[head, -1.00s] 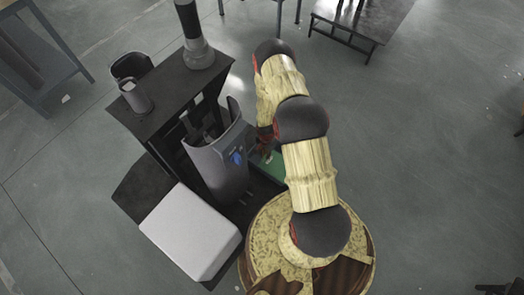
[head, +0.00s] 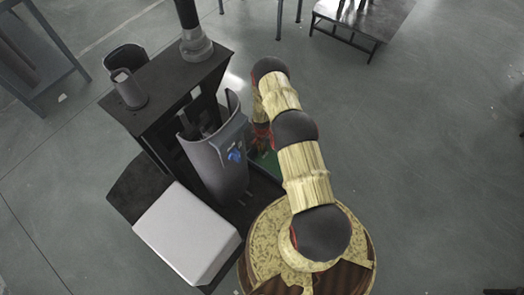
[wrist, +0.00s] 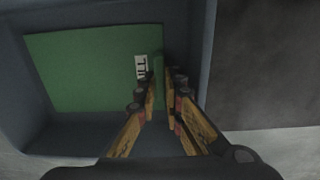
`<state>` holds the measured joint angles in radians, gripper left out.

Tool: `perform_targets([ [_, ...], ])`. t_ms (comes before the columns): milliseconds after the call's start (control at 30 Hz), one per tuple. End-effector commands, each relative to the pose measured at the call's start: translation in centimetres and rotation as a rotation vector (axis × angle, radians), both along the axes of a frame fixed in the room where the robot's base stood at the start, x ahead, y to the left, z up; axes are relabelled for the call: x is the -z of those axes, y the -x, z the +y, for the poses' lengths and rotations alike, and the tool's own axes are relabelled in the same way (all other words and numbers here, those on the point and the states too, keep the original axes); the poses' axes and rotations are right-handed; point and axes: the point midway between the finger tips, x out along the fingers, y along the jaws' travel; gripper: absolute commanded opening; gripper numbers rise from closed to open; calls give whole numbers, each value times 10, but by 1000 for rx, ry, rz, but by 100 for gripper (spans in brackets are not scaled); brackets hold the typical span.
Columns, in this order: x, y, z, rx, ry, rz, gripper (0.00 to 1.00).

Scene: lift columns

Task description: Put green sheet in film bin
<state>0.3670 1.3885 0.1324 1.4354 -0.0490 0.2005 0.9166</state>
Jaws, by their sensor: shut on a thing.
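A flat green sheet (wrist: 85,68) fills much of the left of the wrist view, inside the outline of a dark bluish-grey bin (wrist: 25,125). My gripper (wrist: 160,85) is shut on the sheet's right edge, near the bin's right wall. A small white label (wrist: 141,67) with dark letters shows beside the fingertips, partly hidden. In the head view only a strip of the sheet (head: 268,161) shows, below my gripper (head: 262,146) and right of the grey curved column shell. I cannot tell whether the sheet touches the bin floor.
The grey curved shell (head: 222,165) with a blue mark stands close left of my arm. A dark table (head: 165,95) carries a grey cylinder (head: 128,90) and a lift column (head: 193,40). A white-topped box (head: 187,235) stands front left.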

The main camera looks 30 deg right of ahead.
Motion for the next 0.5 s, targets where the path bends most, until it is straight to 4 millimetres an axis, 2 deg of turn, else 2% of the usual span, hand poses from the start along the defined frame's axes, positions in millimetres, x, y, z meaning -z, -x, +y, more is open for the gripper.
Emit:
perform_targets([
  [333,2,-2,-1,0,1,-3,0],
  [367,2,-2,-1,0,1,-3,10],
  [500,1,-2,-1,0,1,-3,17],
])
